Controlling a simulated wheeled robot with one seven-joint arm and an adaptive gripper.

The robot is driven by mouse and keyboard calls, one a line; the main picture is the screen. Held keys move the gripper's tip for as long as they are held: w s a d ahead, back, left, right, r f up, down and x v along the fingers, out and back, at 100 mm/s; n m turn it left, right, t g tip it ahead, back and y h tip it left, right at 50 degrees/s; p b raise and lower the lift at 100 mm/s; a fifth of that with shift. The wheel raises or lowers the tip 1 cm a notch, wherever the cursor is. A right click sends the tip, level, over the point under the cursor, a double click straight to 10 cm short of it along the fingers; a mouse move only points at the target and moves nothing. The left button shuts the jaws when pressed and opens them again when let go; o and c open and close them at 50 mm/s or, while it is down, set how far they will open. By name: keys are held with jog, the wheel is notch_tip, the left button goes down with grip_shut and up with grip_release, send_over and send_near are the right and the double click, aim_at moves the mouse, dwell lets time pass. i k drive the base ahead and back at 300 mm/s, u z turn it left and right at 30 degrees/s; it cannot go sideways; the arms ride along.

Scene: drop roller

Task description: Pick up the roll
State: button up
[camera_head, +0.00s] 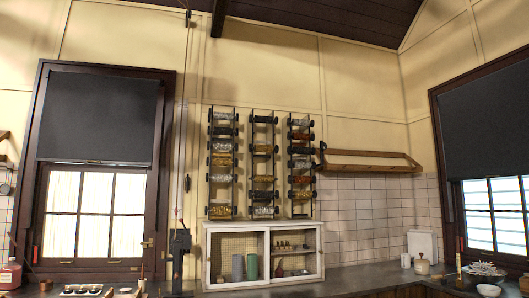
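Three upright wall racks, at left (222,165), middle (263,165) and right (301,165), hold several horizontal rolls stacked one above another. The rolls are dark, clear, amber and orange. In the white cabinet below, a green cylinder (252,266) and a grey cylinder (238,268) stand upright. I cannot tell which of these is the roll. My gripper is not in view.
The white cabinet (207,262) stands on a grey counter (345,280) against the wall. A dark upright device (180,262) stands left of it. A wooden shelf (370,155) juts out right of the racks. Bowls and small items crowd the right counter.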

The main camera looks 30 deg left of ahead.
aim_at(258, 148)
jog(key=u, duration=0.7)
jog(key=i, duration=0.75)
jog(key=u, duration=1.3)
jog(key=i, duration=1.4)
jog(key=u, duration=0.05)
